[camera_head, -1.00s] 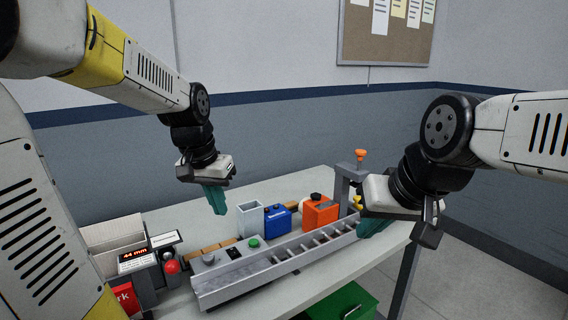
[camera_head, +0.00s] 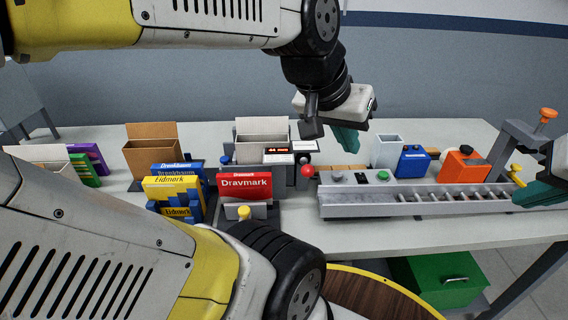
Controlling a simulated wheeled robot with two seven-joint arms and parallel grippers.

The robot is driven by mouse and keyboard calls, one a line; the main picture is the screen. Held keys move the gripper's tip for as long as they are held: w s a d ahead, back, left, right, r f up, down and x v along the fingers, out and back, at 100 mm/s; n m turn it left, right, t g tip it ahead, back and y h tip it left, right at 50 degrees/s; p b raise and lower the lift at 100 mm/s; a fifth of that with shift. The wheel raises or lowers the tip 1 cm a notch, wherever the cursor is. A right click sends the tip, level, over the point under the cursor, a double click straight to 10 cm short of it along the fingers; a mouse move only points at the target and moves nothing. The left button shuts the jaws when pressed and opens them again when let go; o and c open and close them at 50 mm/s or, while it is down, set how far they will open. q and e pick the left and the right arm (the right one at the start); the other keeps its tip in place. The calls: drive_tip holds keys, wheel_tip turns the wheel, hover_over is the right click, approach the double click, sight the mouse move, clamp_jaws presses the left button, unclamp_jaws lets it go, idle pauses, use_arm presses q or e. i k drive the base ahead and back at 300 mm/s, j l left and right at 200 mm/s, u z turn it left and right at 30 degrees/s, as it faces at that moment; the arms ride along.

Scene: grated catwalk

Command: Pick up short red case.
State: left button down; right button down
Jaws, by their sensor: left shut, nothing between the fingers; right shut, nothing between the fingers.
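A red case (camera_head: 246,184) lettered "Dravmark" stands upright in a grey holder (camera_head: 245,211) near the front of the table, left of the picture's middle. It is the only red case I see; its lower part is hidden by the holder. My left gripper (camera_head: 346,140) is shut and empty, above the table, to the right of the red case and apart from it. My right gripper (camera_head: 536,194) is shut and empty at the right edge, by the conveyor's right end; part of it is cut off.
Yellow and blue cases (camera_head: 174,193) stand left of the red one. Behind are an open brown carton (camera_head: 152,150), an open white carton (camera_head: 262,132) and a red-knobbed display unit (camera_head: 279,158). A roller conveyor (camera_head: 430,200) fills the right side, with blue and orange containers (camera_head: 465,165) behind it.

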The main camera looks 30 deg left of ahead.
sight(254, 186)
drive_tip(key=j+u, duration=0.1)
drive_tip(key=u, duration=1.5)
drive_tip(key=j+z, duration=0.2)
drive_tip(key=j, duration=0.35)
drive_tip(key=k+j+z, duration=0.2)
drive_tip(key=j, duration=0.35)
drive_tip(key=j+z, duration=0.15)
drive_tip(key=j, duration=0.4)
